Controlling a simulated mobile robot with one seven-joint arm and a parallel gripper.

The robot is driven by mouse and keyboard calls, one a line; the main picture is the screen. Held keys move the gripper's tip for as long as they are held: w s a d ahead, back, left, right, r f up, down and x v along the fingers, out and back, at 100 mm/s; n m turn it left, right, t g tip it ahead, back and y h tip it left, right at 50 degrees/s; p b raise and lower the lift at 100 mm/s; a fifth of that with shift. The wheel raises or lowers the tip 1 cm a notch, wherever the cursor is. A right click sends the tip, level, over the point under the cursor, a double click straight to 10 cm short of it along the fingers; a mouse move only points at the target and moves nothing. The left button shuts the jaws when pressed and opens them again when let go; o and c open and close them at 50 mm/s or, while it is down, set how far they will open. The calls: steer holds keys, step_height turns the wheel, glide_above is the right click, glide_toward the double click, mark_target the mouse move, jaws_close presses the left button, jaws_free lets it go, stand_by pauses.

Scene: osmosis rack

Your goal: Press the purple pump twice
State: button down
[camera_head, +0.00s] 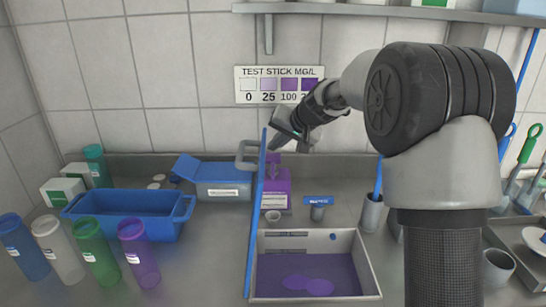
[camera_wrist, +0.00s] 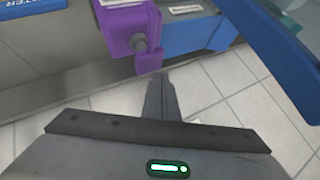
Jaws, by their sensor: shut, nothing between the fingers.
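The purple pump (camera_head: 275,187) is a purple dispenser with a label, standing at the back of the counter just right of a blue upright bar. Its top is partly hidden. In the wrist view, the purple pump (camera_wrist: 128,20) is at the upper middle, with a rounded knob-like part facing my fingers. My gripper (camera_head: 276,144) is above the pump in the head view, pointing down and left. In the wrist view, my gripper (camera_wrist: 160,80) has its fingers together and empty, near the purple part. I cannot tell whether they touch.
The blue upright bar (camera_head: 257,220) runs close beside the pump. A sink basin with purple liquid (camera_head: 365,262) lies in front. A blue tub (camera_head: 130,225) and several coloured bottles stand at left.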

mark_target(272, 156)
steer(key=shift+f, duration=0.15)
stand_by(0.7)
steer(key=shift+f+b, duration=0.3)
steer(key=shift+b, duration=0.25)
steer(key=shift+f+b, duration=0.9)
steer(key=shift+f, duration=0.2)
stand_by(0.8)
steer(key=shift+r, duration=0.1)
steer(key=shift+r+p, duration=0.95)
steer(key=shift+r, duration=0.5)
step_height(272, 156, up, 5)
steer(key=p, duration=0.3)
steer(key=shift+p, duration=0.35)
